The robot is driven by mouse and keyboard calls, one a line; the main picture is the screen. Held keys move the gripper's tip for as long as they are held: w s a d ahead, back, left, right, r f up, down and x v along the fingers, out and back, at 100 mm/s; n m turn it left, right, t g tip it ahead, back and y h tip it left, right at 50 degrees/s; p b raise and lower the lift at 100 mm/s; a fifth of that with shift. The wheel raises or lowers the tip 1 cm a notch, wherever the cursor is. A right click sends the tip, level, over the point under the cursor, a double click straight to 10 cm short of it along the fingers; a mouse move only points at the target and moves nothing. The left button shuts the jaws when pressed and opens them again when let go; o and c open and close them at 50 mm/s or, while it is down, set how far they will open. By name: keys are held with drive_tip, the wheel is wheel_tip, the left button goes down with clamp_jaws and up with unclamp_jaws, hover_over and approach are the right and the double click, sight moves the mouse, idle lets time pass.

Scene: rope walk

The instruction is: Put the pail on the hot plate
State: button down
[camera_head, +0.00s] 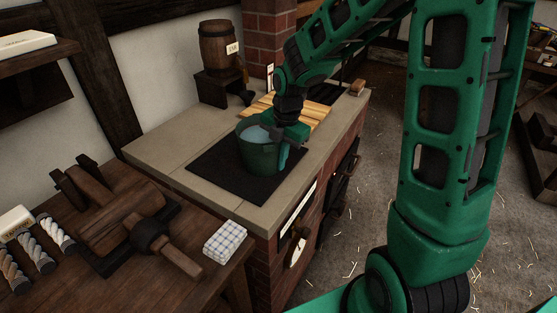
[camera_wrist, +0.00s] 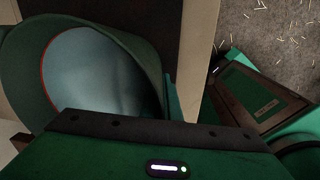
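The green pail (camera_head: 256,158) is upright over the black hot plate (camera_head: 213,166) set in the stone counter. Its base seems to rest on the plate, though a small gap cannot be ruled out. The pail holds something pale blue-grey, like water. My gripper (camera_head: 288,142) is at the pail's right side, by the rim, pointing down. The wrist view shows the pail's open mouth (camera_wrist: 100,75) at the left, close to my gripper body. A green finger (camera_wrist: 171,95) shows beside its wall. The fingertips are mostly hidden, so their grip on the rim is unclear.
A wooden slatted board (camera_head: 310,108) lies behind the pail. A small barrel (camera_head: 217,46) stands on a dark block at the back. The near workbench holds a wooden clamp-like tool (camera_head: 112,208), rope pieces (camera_head: 36,244) and a folded checked cloth (camera_head: 226,241). Floor is open at right.

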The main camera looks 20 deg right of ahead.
drive_tip(key=c, duration=2)
unclamp_jaws()
drive_tip(key=shift+f, duration=0.1)
wheel_tip(320, 180, up, 12)
drive_tip(key=s, duration=0.1)
drive_tip(key=s+d+m, duration=0.5)
drive_tip(key=s+m, duration=0.4)
drive_tip(key=m, duration=0.1)
drive_tip(key=s+d+f+m, duration=0.1)
drive_tip(key=s+d+m, duration=0.4)
drive_tip(key=s+m, duration=0.4)
drive_tip(key=s+d+f+m+g, duration=0.1)
drive_tip(key=s+d+m, duration=0.4)
drive_tip(key=s+m, duration=0.4)
drive_tip(key=shift+s+f+m, duration=0.15)
drive_tip(key=shift+s+m, duration=0.1)
drive_tip(key=shift+m, duration=0.95)
